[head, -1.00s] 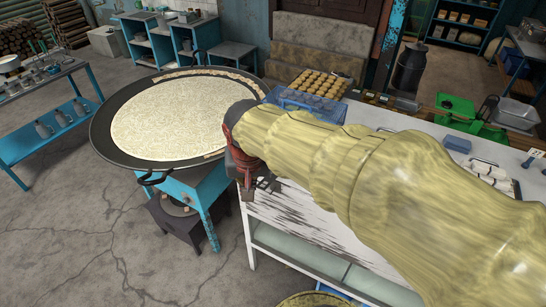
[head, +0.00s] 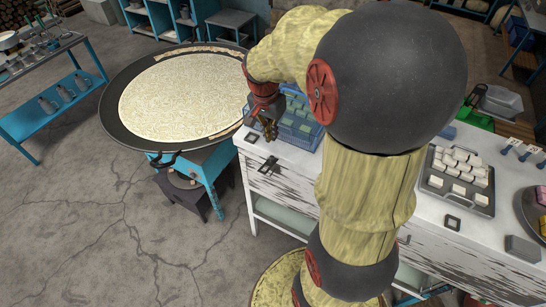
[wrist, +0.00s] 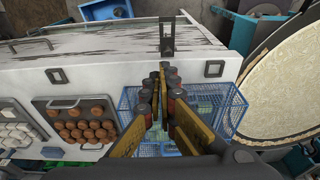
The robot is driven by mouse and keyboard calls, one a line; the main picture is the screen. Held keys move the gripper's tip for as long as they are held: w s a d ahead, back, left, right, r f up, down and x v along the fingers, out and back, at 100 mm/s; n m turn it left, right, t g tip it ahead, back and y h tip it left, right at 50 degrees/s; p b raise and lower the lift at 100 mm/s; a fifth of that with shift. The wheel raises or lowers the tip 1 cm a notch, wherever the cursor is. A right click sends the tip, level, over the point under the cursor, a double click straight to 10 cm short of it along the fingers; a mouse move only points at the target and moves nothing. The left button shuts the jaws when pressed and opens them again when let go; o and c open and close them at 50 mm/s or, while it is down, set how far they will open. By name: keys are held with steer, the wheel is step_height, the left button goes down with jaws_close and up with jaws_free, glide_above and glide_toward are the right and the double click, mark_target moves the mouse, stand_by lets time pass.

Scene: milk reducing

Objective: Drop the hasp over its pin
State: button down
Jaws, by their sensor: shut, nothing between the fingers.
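The hasp is a dark slotted metal strap at the front edge of the white counter. It shows in the head view (head: 268,165) just below my gripper (head: 268,128), and in the wrist view (wrist: 167,38) at the top, beyond the fingertips. My gripper is shut and empty, its brass-coloured fingers meeting at the tips in the wrist view (wrist: 162,72). The tips appear apart from the hasp. I cannot make out the pin clearly, nor tell whether the strap is over it.
A blue wire crate (head: 298,122) stands on the counter behind my gripper, under the fingers in the wrist view. Small dark square plates (head: 452,222) lie on the counter (head: 425,240). A large round pan (head: 125,135) stands to the left. Floor in front is clear.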

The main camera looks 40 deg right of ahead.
steer(key=shift+f, duration=0.1)
glide_above(273, 159)
steer(key=s, duration=0.1)
step_height(273, 159, down, 10)
steer(key=r, duration=0.1)
steer(key=shift+s+a+f+p, duration=0.1)
steer(key=shift+a+f+p, duration=0.1)
steer(key=shift+f, duration=0.55)
steer(key=shift+s+a+f+p, duration=0.15)
steer(key=shift+a+f, duration=0.1)
steer(key=shift+f, duration=0.5)
steer(key=shift+a+f+p, duration=0.15)
steer(key=shift+a+f, duration=0.05)
steer(key=shift+f, duration=0.55)
steer(key=shift+f+b, duration=0.15)
steer(key=shift+b, duration=0.45)
steer(key=shift+f+b, duration=0.1)
steer(key=shift+b, duration=0.3)
